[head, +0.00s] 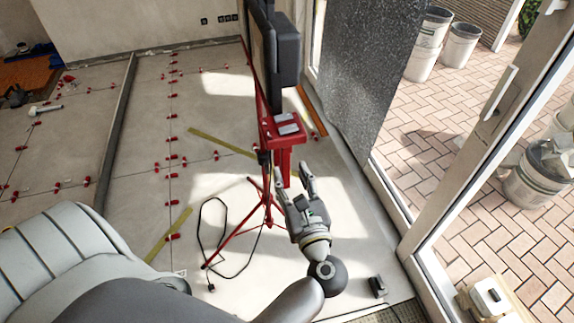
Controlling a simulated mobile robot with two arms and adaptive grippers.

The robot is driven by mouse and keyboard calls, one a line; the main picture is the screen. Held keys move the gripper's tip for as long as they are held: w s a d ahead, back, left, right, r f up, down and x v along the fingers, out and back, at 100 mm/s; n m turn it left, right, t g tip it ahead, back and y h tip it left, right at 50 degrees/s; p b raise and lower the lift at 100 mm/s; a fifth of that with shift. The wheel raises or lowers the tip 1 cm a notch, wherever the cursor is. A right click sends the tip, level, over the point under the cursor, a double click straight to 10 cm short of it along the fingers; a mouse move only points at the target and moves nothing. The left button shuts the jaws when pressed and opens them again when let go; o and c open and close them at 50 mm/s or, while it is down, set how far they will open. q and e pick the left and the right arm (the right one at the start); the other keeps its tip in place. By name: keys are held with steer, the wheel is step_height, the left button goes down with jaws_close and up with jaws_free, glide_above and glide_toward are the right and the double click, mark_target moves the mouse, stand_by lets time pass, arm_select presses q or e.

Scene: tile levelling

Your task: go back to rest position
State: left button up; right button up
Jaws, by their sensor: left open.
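My left gripper (292,175) is in the middle of the head view, above the tiled floor (226,180). Its two fingers point away from me and stand apart, with nothing visible between them. Behind the fingers, in the picture, is the red stand (283,132) on its tripod legs. I cannot tell how far the fingertips are from it. My right gripper is not in view.
Several red levelling clips (171,157) line the tile joints. A black cable (213,236) lies by the tripod. Yellow strips (168,235) lie on the floor. A small dark block (377,287) sits near the glazed door frame (460,165). Buckets (538,182) stand outside.

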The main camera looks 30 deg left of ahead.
arm_select(q)
steer(key=shift+v, duration=0.9)
